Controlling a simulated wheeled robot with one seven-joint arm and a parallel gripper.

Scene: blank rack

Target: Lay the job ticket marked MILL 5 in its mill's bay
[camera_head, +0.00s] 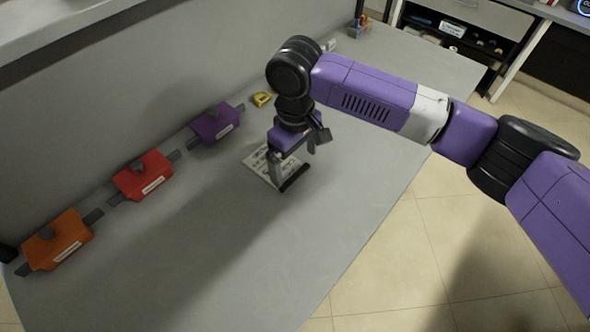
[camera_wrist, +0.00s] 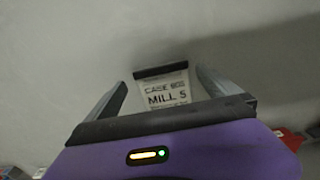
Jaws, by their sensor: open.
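The job ticket (camera_head: 257,164) is a pale card with dark print, lying on the grey bench beneath my gripper in the head view. A dark bar (camera_head: 294,178) runs along its near right edge. In the wrist view the ticket (camera_wrist: 166,92) reads MILL 5, with "CASE" and a blurred word above. My gripper (camera_head: 281,182) points down over the ticket and hides part of it. In the wrist view my gripper (camera_wrist: 162,76) is open, with one finger on each side of the ticket. Whether the fingers touch it cannot be told.
An orange block (camera_head: 58,241), a red block (camera_head: 143,175) and a purple block (camera_head: 216,124), each vise-like with an unreadable white label, stand along the wall. A yellow item (camera_head: 262,99) lies behind. The bench front is clear.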

